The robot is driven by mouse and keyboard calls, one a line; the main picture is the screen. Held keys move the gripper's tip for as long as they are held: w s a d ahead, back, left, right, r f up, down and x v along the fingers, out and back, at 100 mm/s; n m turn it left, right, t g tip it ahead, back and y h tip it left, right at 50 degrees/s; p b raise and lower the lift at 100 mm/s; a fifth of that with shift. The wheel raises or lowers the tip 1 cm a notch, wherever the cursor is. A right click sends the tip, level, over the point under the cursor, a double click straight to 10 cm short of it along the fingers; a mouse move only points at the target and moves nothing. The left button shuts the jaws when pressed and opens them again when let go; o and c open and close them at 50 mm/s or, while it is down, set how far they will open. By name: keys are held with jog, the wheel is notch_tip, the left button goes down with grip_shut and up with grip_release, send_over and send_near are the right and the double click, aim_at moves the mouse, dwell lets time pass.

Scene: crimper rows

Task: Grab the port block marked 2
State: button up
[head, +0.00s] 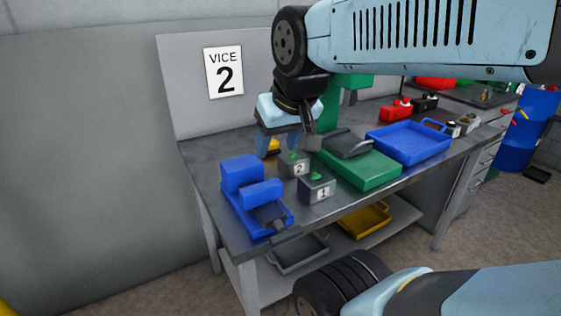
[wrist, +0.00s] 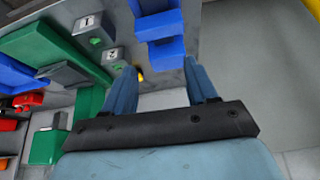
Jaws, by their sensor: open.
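The port block marked 2 (head: 292,160) is a small grey block with a green top spot, standing on the bench behind and left of the block marked 1 (head: 316,188). In the wrist view block 2 (wrist: 113,55) lies just beyond and left of the left finger. My gripper (head: 277,150) is open and empty, with its blue fingers pointing down, behind and left of block 2 in the head view. In the wrist view my gripper (wrist: 160,72) has nothing between its fingers.
A blue vice (head: 241,172) stands left of the blocks, a green machine base (head: 372,172) right of them. A small yellow item (head: 273,146) sits behind block 2. A blue tray (head: 408,143) is farther right. A wall sign reads VICE 2 (head: 224,73).

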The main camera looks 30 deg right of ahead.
jog(key=o, duration=0.8)
jog(key=w+d+m+g, duration=0.1)
jog(key=w+d+m, duration=0.1)
jog(key=w, duration=0.2)
jog(key=w+d+f+m+g+h, duration=0.1)
jog(key=w+d+m, duration=0.1)
jog(key=w+m, duration=0.1)
jog(key=w+d+f+m+h, duration=0.1)
jog(key=w+d+m, duration=0.1)
jog(key=w, duration=0.3)
jog(key=shift+w+m+g, duration=0.1)
jog(key=shift+m+g, duration=0.3)
jog(key=shift+m, duration=0.3)
jog(key=shift+c, duration=0.2)
jog(key=m+g+h, duration=0.2)
jog(key=m+g, duration=0.1)
jog(key=m, duration=0.6)
send_near(292, 156)
jog(key=shift+h, duration=0.3)
jog(key=x, duration=1.1)
jog(key=shift+w+a+f, duration=0.1)
jog(key=shift+f, duration=0.4)
